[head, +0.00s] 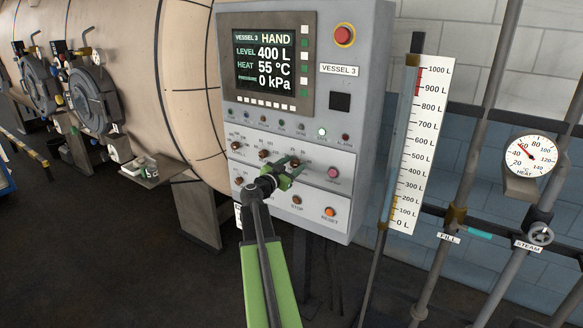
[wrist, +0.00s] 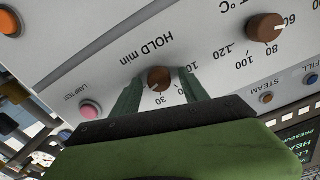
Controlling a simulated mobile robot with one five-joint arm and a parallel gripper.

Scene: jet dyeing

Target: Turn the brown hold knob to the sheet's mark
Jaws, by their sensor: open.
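The brown hold knob (wrist: 159,78) shows in the wrist view on the white panel under the upside-down label "HOLD min". Parts of its scale, such as 30 and 10, show around it. My gripper (wrist: 160,88) is open, with one green finger on each side of the knob; I cannot tell whether either touches it. The knob's pointer direction is unclear. In the head view my gripper (head: 285,170) is at the control box's lower panel and covers much of the knob area. No readable sheet with a mark shows.
A second brown knob (wrist: 266,27) with a temperature scale is beside it. The pink lamp test button (wrist: 91,109) is close to one finger. The control box (head: 345,195) also carries a display (head: 265,60), red emergency button (head: 344,35) and orange reset button (head: 329,211).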

